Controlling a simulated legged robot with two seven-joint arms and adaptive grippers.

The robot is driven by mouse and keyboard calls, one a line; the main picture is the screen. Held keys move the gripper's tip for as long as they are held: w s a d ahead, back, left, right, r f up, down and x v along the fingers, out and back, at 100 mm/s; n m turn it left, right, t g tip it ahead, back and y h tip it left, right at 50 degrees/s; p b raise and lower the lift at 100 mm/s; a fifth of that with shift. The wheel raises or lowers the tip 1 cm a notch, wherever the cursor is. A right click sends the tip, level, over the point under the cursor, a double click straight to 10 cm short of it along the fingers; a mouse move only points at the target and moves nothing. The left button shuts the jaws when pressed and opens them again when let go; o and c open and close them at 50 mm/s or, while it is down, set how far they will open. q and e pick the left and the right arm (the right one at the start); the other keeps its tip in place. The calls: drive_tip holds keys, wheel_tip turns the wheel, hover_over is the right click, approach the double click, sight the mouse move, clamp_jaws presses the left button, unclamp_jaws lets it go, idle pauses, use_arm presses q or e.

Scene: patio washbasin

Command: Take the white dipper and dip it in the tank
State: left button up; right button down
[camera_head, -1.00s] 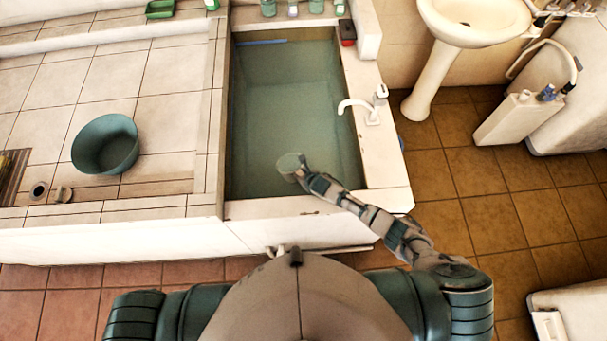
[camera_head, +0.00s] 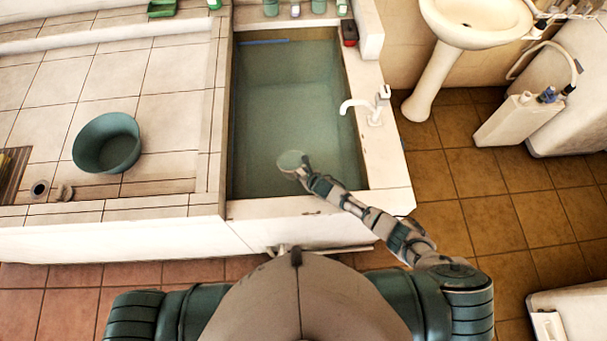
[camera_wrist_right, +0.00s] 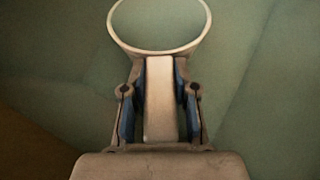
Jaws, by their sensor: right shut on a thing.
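The white dipper (camera_head: 291,160) is over the near part of the water tank (camera_head: 280,110), its round cup seen from above. My right gripper (camera_head: 303,172) is shut on its handle. In the right wrist view the dipper's pale rim (camera_wrist_right: 205,38) shows at the top, and its flat handle (camera_wrist_right: 160,95) lies between the two fingers of the right gripper (camera_wrist_right: 160,85). The cup's inside looks the same green as the water, and I cannot tell whether it is under the surface. My left gripper does not show.
A white faucet (camera_head: 366,106) stands on the tank's right rim, close to my arm's side. A green basin (camera_head: 107,143) sits on the tiled ledge at left. A red and black item (camera_head: 349,33) and several containers stand at the back.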

drive_tip(key=shift+s+a+r+t+y+b, duration=0.1)
drive_tip(key=shift+a+r+t+y+b, duration=0.2)
drive_tip(key=shift+r+t+y, duration=0.15)
drive_tip(key=shift+r+t+b, duration=0.15)
drive_tip(key=shift+t+b, duration=0.15)
drive_tip(key=shift+t, duration=0.05)
drive_tip(key=shift+d+r+y, duration=0.25)
drive_tip(key=shift+d, duration=0.05)
drive_tip(key=shift+r+p, duration=0.5)
drive_tip(key=shift+r, duration=0.05)
drive_tip(key=shift+t, duration=0.4)
drive_tip(key=r+p, duration=0.2)
drive_tip(key=r, duration=0.1)
drive_tip(key=r+p, duration=0.1)
drive_tip(key=shift+s+d+r+p, duration=0.3)
drive_tip(key=shift+s+r, duration=0.05)
drive_tip(key=shift+r, duration=0.05)
drive_tip(key=shift+w, duration=0.15)
drive_tip(key=shift+w+f, duration=0.1)
drive_tip(key=shift+w, duration=0.05)
drive_tip(key=shift+w+a+f, duration=0.1)
drive_tip(key=shift+a, duration=0.05)
drive_tip(key=shift+a+r, duration=0.2)
drive_tip(key=shift+a, duration=0.15)
